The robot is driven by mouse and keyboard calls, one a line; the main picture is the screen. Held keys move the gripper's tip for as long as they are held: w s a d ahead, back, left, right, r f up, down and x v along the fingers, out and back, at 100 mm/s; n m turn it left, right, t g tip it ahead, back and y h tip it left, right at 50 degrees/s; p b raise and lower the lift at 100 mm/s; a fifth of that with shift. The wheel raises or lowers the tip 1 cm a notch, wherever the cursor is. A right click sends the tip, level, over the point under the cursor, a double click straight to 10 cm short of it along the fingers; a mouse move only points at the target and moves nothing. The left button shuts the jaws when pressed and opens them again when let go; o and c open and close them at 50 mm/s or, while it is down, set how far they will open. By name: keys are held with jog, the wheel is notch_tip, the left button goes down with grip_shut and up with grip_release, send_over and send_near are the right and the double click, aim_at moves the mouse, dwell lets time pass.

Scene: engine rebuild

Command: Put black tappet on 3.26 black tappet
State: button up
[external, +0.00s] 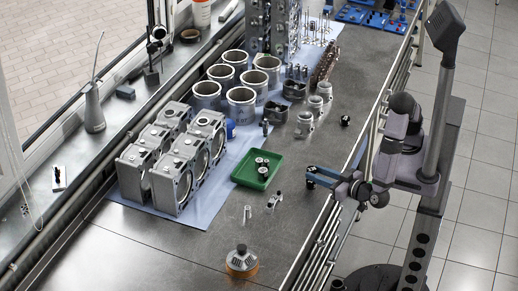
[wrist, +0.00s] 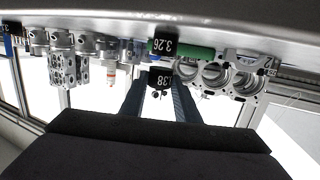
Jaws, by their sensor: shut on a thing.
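My gripper (external: 312,177) has blue fingers and hangs above the right edge of the bench, to the right of the green tray. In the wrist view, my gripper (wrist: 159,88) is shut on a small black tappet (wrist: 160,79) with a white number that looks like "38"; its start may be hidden. A black piece marked 3.26 (wrist: 172,44) shows beyond it, in front of the green tray (wrist: 204,52), apart from the held tappet. In the external view, the green tray (external: 240,181) holds small black-and-white pieces (external: 262,165), too small to read.
Engine blocks (external: 178,160) and cylinder liners (external: 240,103) stand left of and behind the tray. Small metal parts (external: 275,200) stand in front of it, and a round orange-and-grey part (external: 242,261) nearer. A small black piece (external: 345,120) lies near the right edge.

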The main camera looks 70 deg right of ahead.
jog(key=shift+f, duration=0.85)
jog(key=shift+f, duration=0.15)
jog(key=o, duration=1)
jog(key=shift+o, duration=0.2)
jog(key=shift+r, duration=0.2)
jog(key=b+v, duration=0.3)
jog(key=v, duration=0.9)
jog(key=shift+f, duration=0.1)
